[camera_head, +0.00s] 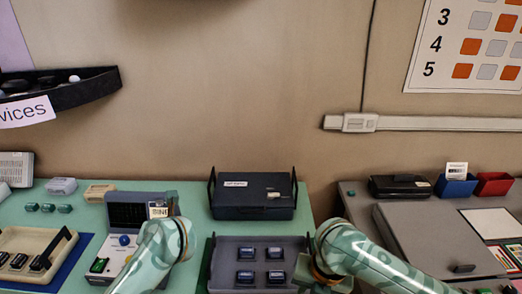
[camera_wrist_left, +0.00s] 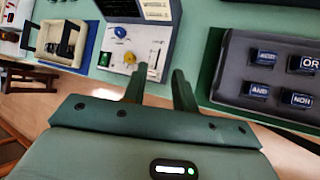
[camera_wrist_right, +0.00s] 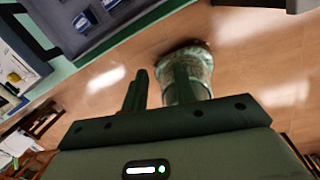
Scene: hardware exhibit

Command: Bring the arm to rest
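My left arm (camera_head: 160,258) enters the head view at the bottom, in front of the console with a dark screen. My left gripper (camera_wrist_left: 158,72) shows in the left wrist view, its two fingers apart with nothing between them. My right arm (camera_head: 365,262) enters the head view right of the dark tray. My right gripper (camera_wrist_right: 160,70) shows in the right wrist view, fingers apart and empty, with wooden floor beyond. A green patterned part of my body shows behind its right finger. Neither gripper's fingers can be made out in the head view.
The dark tray (camera_head: 221,272) holds several small blue labelled blocks. A closed dark case (camera_head: 252,205) stands behind it. The console (camera_head: 118,250) has knobs. A cream tray (camera_head: 22,237) lies at left. A grey bench (camera_head: 420,230) with red and blue bins is at right.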

